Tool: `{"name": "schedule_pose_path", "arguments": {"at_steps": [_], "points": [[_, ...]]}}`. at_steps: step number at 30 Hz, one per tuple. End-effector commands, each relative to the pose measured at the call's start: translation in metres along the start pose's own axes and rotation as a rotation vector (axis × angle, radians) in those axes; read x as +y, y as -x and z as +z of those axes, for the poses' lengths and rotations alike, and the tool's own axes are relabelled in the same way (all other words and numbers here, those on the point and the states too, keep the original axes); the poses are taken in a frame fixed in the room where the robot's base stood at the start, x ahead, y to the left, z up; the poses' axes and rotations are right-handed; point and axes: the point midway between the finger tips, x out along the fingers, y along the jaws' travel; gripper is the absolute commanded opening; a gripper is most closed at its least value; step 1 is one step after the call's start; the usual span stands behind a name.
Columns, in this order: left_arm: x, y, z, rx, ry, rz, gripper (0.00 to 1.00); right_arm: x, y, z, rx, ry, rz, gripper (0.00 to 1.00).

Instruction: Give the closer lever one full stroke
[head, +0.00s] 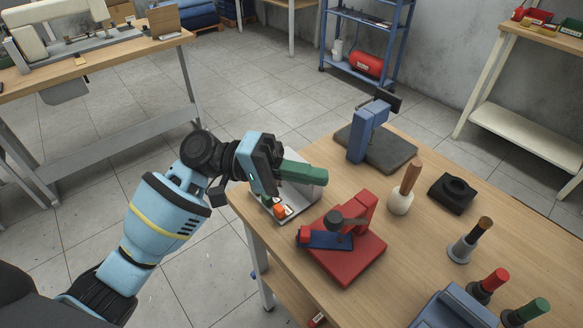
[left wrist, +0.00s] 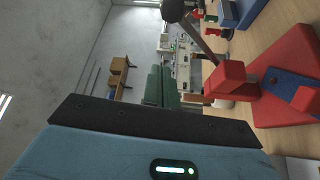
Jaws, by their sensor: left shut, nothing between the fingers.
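The closer device is a red press (head: 345,262) on the wooden table, with a red upright and a blue strip on its base. Its lever (head: 350,222) ends in a dark round knob (head: 334,219); the knob also shows at the top of the left wrist view (left wrist: 173,10). A farther blue press (head: 366,135) stands on a dark grey base, with a black part on top. My left gripper (head: 322,175) is shut and empty, its green fingers together. It is behind and left of the red press, apart from the lever. My right gripper is not in view.
A metal tray (head: 309,200) with a small orange piece (head: 280,211) lies below my left gripper at the table edge. A wooden-handled tool (head: 408,185), a black block (head: 452,193) and several stamp-like tools stand on the right. A blue box (head: 455,308) is at the front.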

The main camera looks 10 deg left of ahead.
Motion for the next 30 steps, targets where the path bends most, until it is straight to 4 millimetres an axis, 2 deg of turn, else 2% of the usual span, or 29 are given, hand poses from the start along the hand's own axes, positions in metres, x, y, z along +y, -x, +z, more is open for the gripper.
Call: {"name": "schedule_pose_path", "arguments": {"at_steps": [8, 12, 18, 30], "points": [[0.005, -0.054, 0.0, -0.002, -0.004, 0.002, 0.0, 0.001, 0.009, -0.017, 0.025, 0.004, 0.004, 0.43], [0.002, -0.045, 0.017, 0.002, -0.001, -0.002, 0.0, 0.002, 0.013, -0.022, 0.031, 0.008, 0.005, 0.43], [0.001, -0.04, 0.033, 0.001, -0.001, -0.001, 0.0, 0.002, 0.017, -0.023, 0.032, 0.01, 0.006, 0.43], [0.0, -0.038, 0.038, 0.001, 0.0, 0.0, 0.0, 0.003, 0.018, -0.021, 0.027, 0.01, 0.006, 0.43]]}}
